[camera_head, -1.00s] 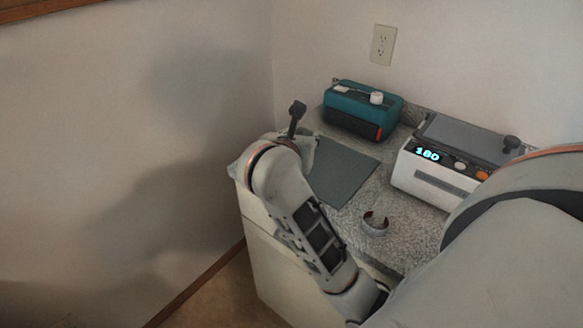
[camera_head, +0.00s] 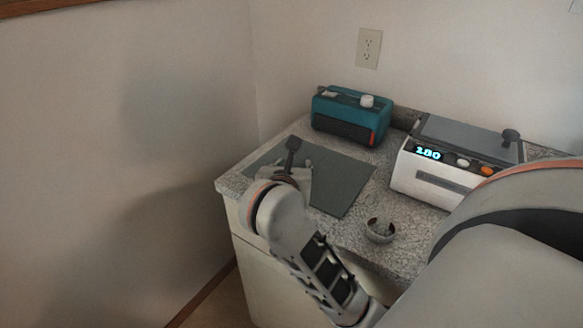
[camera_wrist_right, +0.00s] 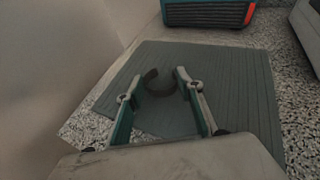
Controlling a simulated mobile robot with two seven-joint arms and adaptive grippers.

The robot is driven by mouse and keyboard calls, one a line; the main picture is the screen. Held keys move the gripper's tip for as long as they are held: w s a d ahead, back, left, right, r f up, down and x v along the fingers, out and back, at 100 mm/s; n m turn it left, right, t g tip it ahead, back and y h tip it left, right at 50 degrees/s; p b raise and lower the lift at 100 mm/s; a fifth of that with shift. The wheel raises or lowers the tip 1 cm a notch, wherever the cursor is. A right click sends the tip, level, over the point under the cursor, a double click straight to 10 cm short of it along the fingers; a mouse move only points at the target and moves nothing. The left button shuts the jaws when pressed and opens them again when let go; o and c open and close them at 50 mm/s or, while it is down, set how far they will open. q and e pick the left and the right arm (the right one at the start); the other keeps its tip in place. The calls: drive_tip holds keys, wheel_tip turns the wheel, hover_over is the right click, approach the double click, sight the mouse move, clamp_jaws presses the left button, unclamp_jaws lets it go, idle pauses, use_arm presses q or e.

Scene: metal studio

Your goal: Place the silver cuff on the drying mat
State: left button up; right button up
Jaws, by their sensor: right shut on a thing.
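I cannot tell whether the cuff touches the mat. My left gripper is not in view.
Another shiny open cuff (camera_head: 380,232), silvery with brownish reflections, rests on the counter right of the mat. A teal device (camera_head: 345,118) stands behind the mat, and a white device with a lit display (camera_head: 440,180) stands right. A wall borders the left side.

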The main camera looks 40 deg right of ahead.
drive_tip(key=o, duration=1.1)
drive_tip(key=shift+f, duration=0.15)
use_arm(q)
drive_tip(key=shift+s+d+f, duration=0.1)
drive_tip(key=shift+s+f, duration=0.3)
use_arm(e)
drive_tip(key=shift+a+r, duration=0.1)
drive_tip(key=shift+r, duration=0.2)
drive_tip(key=p+v, duration=0.2)
drive_tip(key=v, duration=0.2)
drive_tip(key=shift+s+a+r+p, duration=0.1)
drive_tip(key=shift+a+r+p, duration=0.05)
drive_tip(key=shift+r+p, duration=0.15)
drive_tip(key=p+v, duration=0.1)
drive_tip(key=v, duration=0.2)
drive_tip(key=p+v, duration=0.1)
drive_tip(key=v, duration=0.2)
drive_tip(key=shift+s+a+f+p, duration=0.1)
drive_tip(key=shift+s+a+p, duration=0.15)
drive_tip(key=shift+s+p, duration=0.05)
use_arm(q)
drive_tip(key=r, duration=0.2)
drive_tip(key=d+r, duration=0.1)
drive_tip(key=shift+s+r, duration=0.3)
use_arm(e)
drive_tip(key=shift+s+a, duration=0.2)
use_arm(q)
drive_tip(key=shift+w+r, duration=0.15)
